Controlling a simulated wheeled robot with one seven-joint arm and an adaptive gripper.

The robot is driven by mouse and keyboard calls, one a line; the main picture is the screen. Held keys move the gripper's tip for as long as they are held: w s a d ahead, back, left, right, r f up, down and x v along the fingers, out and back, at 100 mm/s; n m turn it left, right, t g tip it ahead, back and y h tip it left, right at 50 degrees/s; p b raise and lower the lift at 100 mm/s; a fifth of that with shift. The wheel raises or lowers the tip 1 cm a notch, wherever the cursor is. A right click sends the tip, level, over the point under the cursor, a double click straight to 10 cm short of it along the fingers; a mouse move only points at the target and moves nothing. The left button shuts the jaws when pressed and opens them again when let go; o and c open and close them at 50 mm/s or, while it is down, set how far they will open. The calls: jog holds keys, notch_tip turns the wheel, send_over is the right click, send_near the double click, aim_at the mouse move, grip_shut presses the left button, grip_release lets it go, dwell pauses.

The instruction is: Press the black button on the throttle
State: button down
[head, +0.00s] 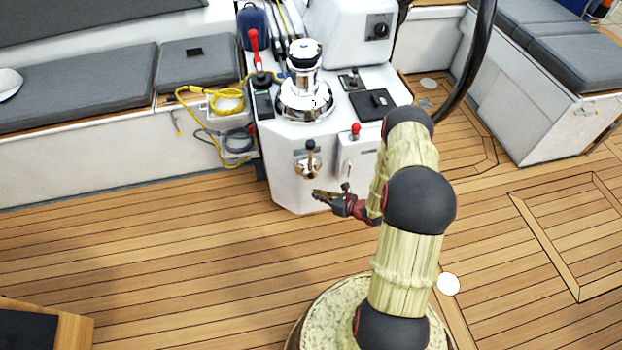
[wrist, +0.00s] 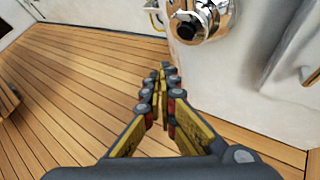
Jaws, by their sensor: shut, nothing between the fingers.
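The throttle (head: 307,167) is a chrome round mount with a short dark-topped lever, on the front face of the white console. In the wrist view its chrome housing (wrist: 215,20) is at the top, cut off by the frame edge. A round black button (wrist: 187,30) shows on it. In the head view the button is too small to make out. My gripper (head: 316,194) is shut and empty, a little below the throttle and apart from it. Its fingertips (wrist: 163,70) are together in the wrist view, below the button in the picture.
The white console (head: 285,190) also carries a chrome winch (head: 305,95), a red-handled lever (head: 253,45) and a red-knobbed lever (head: 355,130). Yellow rope (head: 225,105) hangs at its left. A dark wheel rim (head: 475,60) rises at right.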

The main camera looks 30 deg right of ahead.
jog(key=shift+w+d+b, duration=0.25)
jog(key=shift+w+d, duration=0.05)
jog(key=shift+w, duration=0.75)
jog(key=shift+w+d+b, duration=0.25)
jog(key=shift+w, duration=0.75)
jog(key=shift+w, duration=0.15)
jog(key=shift+w+d, duration=0.15)
jog(key=shift+w, duration=0.15)
jog(key=shift+w+d+b, duration=0.15)
jog(key=shift+w+b, duration=0.25)
jog(key=shift+w, duration=0.05)
dwell(0.7)
jog(key=shift+s, duration=0.1)
jog(key=shift+s+a, duration=0.3)
jog(key=shift+s, duration=0.5)
jog(key=shift+s, duration=0.1)
jog(key=s, duration=0.2)
jog(key=s+a+p, duration=0.1)
jog(key=s, duration=0.1)
jog(key=shift+s+a, duration=0.15)
jog(key=shift+s, duration=0.15)
